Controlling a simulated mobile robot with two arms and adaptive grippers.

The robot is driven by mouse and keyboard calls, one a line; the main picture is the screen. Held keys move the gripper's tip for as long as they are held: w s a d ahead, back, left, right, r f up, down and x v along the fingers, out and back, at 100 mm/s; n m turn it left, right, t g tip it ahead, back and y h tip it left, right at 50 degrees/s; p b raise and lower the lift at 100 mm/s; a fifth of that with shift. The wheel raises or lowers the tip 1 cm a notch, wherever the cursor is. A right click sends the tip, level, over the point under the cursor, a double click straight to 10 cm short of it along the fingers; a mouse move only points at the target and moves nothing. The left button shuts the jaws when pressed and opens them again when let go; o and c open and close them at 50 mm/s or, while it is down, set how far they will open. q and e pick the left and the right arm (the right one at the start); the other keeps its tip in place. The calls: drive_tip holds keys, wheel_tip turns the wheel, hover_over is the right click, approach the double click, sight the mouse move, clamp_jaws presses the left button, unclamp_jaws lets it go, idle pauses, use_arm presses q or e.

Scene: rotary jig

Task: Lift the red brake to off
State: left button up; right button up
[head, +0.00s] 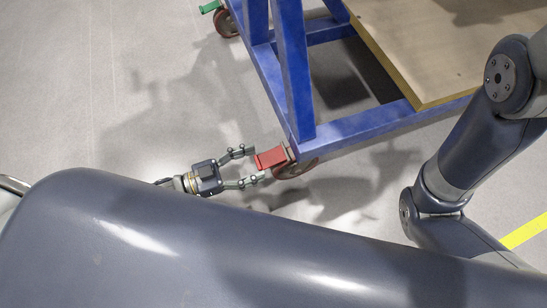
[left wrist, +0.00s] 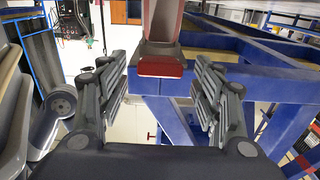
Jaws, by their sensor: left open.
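The red brake (head: 271,158) sticks out at the near lower corner of the blue jig frame, above a caster wheel (head: 296,169). My left gripper (head: 254,165) is open, with its fingertips close to the brake's outer end, one on each side. In the left wrist view the red brake (left wrist: 162,66) is ahead, centred between the spread fingers of the left gripper (left wrist: 160,82), with gaps on both sides. I see no clear contact. My right gripper is out of view; only links of my right arm show in the head view.
The blue frame (head: 380,124) carries a wooden board (head: 440,45). A green brake (head: 210,6) is by another caster wheel (head: 226,22) at the top. The grey floor (head: 120,90) left of the frame is clear. A yellow floor stripe (head: 524,231) lies at the right.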

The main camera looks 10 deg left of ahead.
sight(270, 158)
use_arm(q)
drive_tip(key=b+x, duration=0.2)
drive_tip(key=x, duration=0.4)
drive_tip(key=shift+w+d, duration=0.1)
drive_tip(key=shift+c, duration=0.6)
clamp_jaws()
